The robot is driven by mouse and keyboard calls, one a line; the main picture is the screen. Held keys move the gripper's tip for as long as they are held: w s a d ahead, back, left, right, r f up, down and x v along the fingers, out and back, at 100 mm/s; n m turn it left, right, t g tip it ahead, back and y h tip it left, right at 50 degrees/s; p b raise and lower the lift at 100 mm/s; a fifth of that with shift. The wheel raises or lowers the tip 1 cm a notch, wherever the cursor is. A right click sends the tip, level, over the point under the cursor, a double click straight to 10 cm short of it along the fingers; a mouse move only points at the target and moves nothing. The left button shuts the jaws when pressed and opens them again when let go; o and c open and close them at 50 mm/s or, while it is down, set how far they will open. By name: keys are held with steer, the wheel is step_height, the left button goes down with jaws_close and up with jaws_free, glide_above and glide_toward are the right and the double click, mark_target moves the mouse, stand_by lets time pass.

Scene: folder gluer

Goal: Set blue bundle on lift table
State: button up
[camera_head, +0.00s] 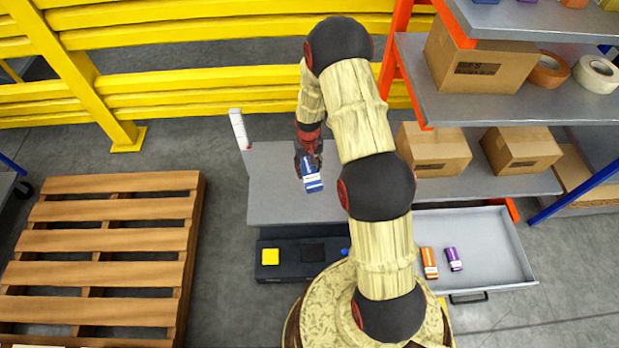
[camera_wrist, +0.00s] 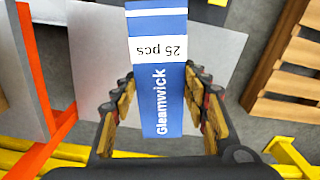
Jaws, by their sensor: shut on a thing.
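The blue bundle (camera_wrist: 160,85) fills the middle of the wrist view, a blue box with a white band reading "25 pcs" and the word "Gleamwick". My gripper (camera_wrist: 163,105) has its fingers on both sides of it and is shut on it. In the head view the blue bundle (camera_head: 312,182) shows below my gripper (camera_head: 308,160), over the grey top of the lift table (camera_head: 275,207). I cannot tell whether the bundle touches the top or hangs above it. My arm hides the table's right part.
The lift table's dark base carries a yellow button (camera_head: 270,257). An open drawer (camera_head: 490,230) at right holds an orange bundle (camera_head: 429,262) and a purple bundle (camera_head: 453,258). Shelves with cardboard boxes (camera_head: 434,149) stand behind. A wooden pallet (camera_head: 98,240) lies left; a yellow rail (camera_head: 190,90) runs behind.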

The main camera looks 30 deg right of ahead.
steer(key=s+d+f+m, duration=0.1)
steer(key=s+d+f, duration=0.1)
steer(key=d+f, duration=0.5)
steer(key=s+d+f+m, duration=0.25)
steer(key=d+f, duration=0.25)
steer(key=f, duration=0.4)
steer(key=shift+n, duration=0.45)
steer(key=w+d+f+b, duration=0.2)
steer(key=w+f, duration=0.1)
steer(key=w+d+f+b, duration=0.2)
steer(key=w+f, duration=0.1)
steer(key=w, duration=0.1)
steer(key=w+d+f+b, duration=0.1)
steer(key=w+f+b, duration=0.1)
steer(key=w+f, duration=0.1)
steer(key=shift+w+d, duration=0.4)
steer(key=shift+w, duration=0.2)
steer(key=shift+w+d+f, duration=0.15)
steer(key=shift+w+f, duration=0.05)
steer(key=shift+w, duration=0.1)
step_height(320, 180, down, 4)
steer(key=b, duration=0.3)
steer(key=shift+w+r, duration=0.15)
steer(key=shift+d+r, duration=0.1)
steer(key=o, duration=1.3)
steer(key=shift+c, duration=0.2)
